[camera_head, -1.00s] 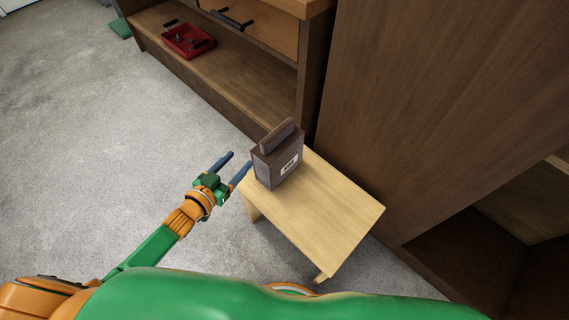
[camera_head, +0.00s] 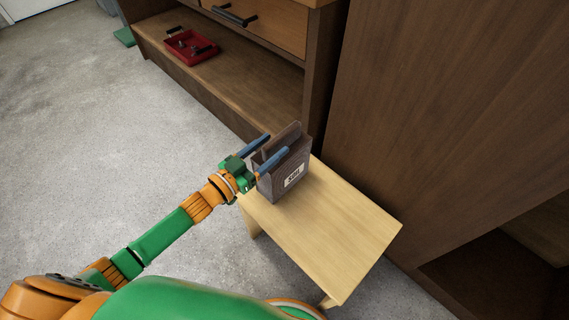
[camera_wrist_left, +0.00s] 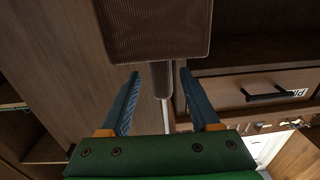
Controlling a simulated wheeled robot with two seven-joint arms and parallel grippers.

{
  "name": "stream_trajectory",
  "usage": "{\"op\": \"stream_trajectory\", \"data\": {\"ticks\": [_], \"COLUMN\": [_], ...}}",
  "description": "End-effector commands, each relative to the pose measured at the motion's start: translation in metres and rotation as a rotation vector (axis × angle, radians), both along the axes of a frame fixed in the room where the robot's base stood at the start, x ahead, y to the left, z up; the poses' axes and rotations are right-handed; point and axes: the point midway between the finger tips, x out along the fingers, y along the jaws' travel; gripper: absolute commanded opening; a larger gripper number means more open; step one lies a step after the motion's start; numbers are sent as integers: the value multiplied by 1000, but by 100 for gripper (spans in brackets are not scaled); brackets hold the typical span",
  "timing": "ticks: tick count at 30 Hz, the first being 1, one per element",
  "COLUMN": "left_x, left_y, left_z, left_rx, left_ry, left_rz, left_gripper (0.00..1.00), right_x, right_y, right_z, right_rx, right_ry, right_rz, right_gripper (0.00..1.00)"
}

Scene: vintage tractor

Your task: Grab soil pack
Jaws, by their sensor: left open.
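The soil pack (camera_head: 290,176), a dark brown bag with a white label and a narrow raised top, stands upright at the far left corner of a small light wooden table (camera_head: 335,235). My left gripper (camera_head: 277,144) is open, with its blue fingers at the pack's upper part, one on each side of the narrow top. In the left wrist view the pack's brown body (camera_wrist_left: 155,30) is at the top, and its narrow top lies between the open fingers (camera_wrist_left: 158,82). I cannot tell whether either finger touches it. My right gripper is not in view.
A wooden cabinet (camera_head: 215,85) with drawers stands behind, holding a red tray (camera_head: 190,46) on its low shelf. A tall dark wooden panel (camera_head: 430,110) rises close to the right of the table. The grey floor at left is clear.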

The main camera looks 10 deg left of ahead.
Motion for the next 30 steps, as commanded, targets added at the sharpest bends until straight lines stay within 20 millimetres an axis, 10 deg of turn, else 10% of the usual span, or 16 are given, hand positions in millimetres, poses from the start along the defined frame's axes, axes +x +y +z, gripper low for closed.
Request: {"op": "stream_trajectory", "data": {"ticks": [14,21,30], "left_x": [42,41,41], "left_y": [-22,-22,-22], "left_z": [-2,-2,-3], "left_rx": [1,1,1], "left_ry": [1,1,1], "left_rz": [1,1,1], "left_gripper": [62,0,0], "right_x": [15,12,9], "right_y": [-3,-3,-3], "right_z": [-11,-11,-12], "right_rx": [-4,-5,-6], "right_ry": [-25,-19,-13], "right_rz": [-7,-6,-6], "right_gripper": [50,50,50]}}
